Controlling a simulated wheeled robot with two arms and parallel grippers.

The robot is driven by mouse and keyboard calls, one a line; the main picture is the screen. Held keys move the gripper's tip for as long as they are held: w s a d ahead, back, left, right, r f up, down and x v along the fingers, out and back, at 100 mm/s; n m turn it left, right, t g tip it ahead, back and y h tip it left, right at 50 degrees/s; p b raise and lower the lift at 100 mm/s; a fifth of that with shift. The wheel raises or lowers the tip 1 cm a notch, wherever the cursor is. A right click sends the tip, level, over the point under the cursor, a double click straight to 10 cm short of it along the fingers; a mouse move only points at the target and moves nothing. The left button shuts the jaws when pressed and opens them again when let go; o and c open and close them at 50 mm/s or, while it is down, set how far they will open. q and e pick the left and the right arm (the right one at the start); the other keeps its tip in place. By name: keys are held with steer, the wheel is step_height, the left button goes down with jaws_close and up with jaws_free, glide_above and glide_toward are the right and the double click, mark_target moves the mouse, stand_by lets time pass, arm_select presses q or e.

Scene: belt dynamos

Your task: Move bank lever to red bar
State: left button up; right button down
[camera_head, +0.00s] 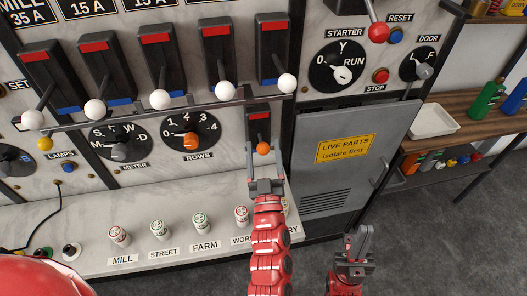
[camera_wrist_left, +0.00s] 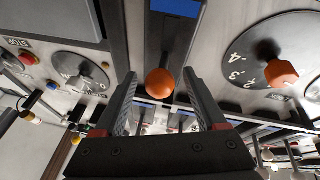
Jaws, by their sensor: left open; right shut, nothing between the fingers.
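The lever with an orange ball knob (camera_head: 263,149) stands on a narrow dark panel below the row of white-knobbed levers. The red bar (camera_head: 259,116) is at the top of that panel, above the knob. My left gripper (camera_head: 264,158) is open, with one finger on each side of the orange knob. In the left wrist view, the knob (camera_wrist_left: 160,83) is between the spread fingers (camera_wrist_left: 163,105), and a blue bar (camera_wrist_left: 175,8) shows on the panel. My right gripper (camera_head: 360,238) is shut and empty, low in front of the grey cabinet.
The grey cabinet door (camera_head: 345,150) is to the right. Several labelled fuses (camera_head: 200,223) stand on the pale ledge below.

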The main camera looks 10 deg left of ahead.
arm_select(q)
steer(key=shift+w+r, duration=0.1)
steer(key=shift+w, duration=0.1)
jaws_close()
stand_by(0.3)
stand_by(1.1)
